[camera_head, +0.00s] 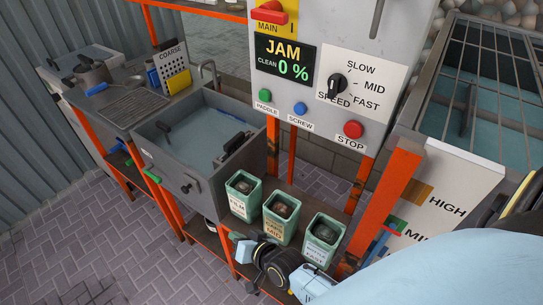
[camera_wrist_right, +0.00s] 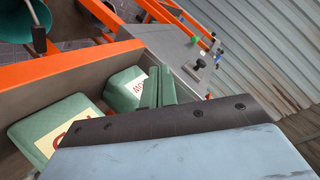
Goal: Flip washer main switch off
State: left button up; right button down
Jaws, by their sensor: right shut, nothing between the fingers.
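The washer's main switch (camera_head: 270,14) is a red handle on a yellow plate marked MAIN, at the top of the panel in the head view. The handle lies roughly sideways across the plate; the frame's top edge cuts off part of the plate. My right gripper (camera_head: 234,240) is low in the head view, in front of the green bins, well below the switch and apart from it. It also shows in the wrist view (camera_wrist_right: 158,87), with its fingers together and empty. My left gripper is not in view.
Below the switch are a JAM display (camera_head: 283,62), a speed knob (camera_head: 337,86), and paddle, screw and red STOP (camera_head: 353,130) buttons. Orange posts (camera_head: 385,200) frame the panel. Green bins (camera_head: 322,240) stand below, a grey basin (camera_head: 195,180) to the left, a barred tank (camera_head: 490,85) to the right.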

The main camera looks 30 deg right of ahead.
aim_at(275, 14)
jog(key=w+r+m+t+h, duration=0.1)
jog(key=w+r+m+t, duration=0.6)
jog(key=r, duration=0.6)
jog(key=w+d+r+m+t+h+b, duration=0.1)
jog(key=d+r+m+t+h, duration=0.15)
jog(key=r+m+h, duration=0.4)
jog(key=w+d+r+m+t+h+b, duration=0.1)
jog(key=r+m+t+h, duration=0.25)
jog(key=r+m, duration=0.55)
jog(key=s+d+r+m+g+h, duration=0.2)
jog(key=m+g+h, duration=0.5)
jog(key=m, duration=0.4)
jog(key=s+d+r+m+g+h, duration=0.2)
jog(key=r+m+g+h, duration=0.3)
jog(key=m+g+h, duration=0.3)
jog(key=d+m+h, duration=0.1)
jog(key=m+h, duration=0.1)
jog(key=shift+s+d+r+m, duration=0.3)
jog(key=shift+m, duration=0.05)
jog(key=shift+s+a+r+p+x, duration=0.15)
jog(key=shift+a+r+p+x, duration=0.5)
jog(key=shift+x, duration=1.5)
jog(key=shift+s+r+p+x, duration=0.15)
jog(key=shift+p+x, duration=0.85)
jog(key=shift+x, duration=1.1)
jog(key=shift+s+a+r+p+x, duration=0.25)
jog(key=shift+p+x, duration=0.6)
jog(key=shift+x, duration=1.3)
jog(key=shift+w+r, duration=0.1)
jog(key=shift+w, duration=0.1)
